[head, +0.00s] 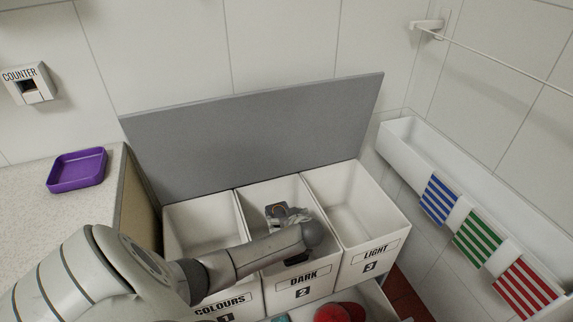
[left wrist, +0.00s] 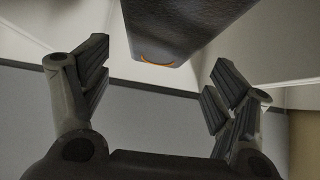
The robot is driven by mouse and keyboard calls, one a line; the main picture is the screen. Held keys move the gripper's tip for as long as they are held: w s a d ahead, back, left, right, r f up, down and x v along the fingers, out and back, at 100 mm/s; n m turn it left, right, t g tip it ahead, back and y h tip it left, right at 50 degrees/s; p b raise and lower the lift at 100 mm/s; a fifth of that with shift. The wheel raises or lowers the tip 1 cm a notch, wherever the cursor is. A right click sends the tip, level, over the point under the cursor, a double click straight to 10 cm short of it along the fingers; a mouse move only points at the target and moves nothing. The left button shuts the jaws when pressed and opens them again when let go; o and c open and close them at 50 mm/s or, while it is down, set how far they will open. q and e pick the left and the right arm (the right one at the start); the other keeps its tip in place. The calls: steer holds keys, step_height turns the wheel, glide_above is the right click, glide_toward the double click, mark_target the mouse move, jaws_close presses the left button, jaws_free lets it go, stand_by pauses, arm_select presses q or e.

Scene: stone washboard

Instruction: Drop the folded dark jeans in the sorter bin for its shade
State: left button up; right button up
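The folded dark jeans (head: 276,210), a small dark bundle with an orange line, show over the middle bin, labelled DARK 2 (head: 303,283). I cannot tell how deep they are in it. My left arm reaches in from the left, and my left gripper (head: 287,217) is at that bin's mouth, beside the jeans. In the left wrist view the dark jeans (left wrist: 180,28) are at the top centre, past the fingers of my left gripper (left wrist: 160,85). The fingers are spread wide, with visible gaps to the jeans. My right gripper is not in view.
Bin COLOURS 1 (head: 222,300) is left of DARK, and bin LIGHT 3 (head: 374,257) is right; both look empty inside. A grey raised lid (head: 255,135) stands behind them. A purple tray (head: 77,170) sits on the left counter. A red item (head: 340,312) lies below the bins.

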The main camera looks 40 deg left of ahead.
arm_select(q)
steer(key=shift+o, duration=1.1)
steer(key=shift+s+f, duration=0.1)
steer(key=shift+d, duration=0.1)
steer(key=v, duration=1.2)
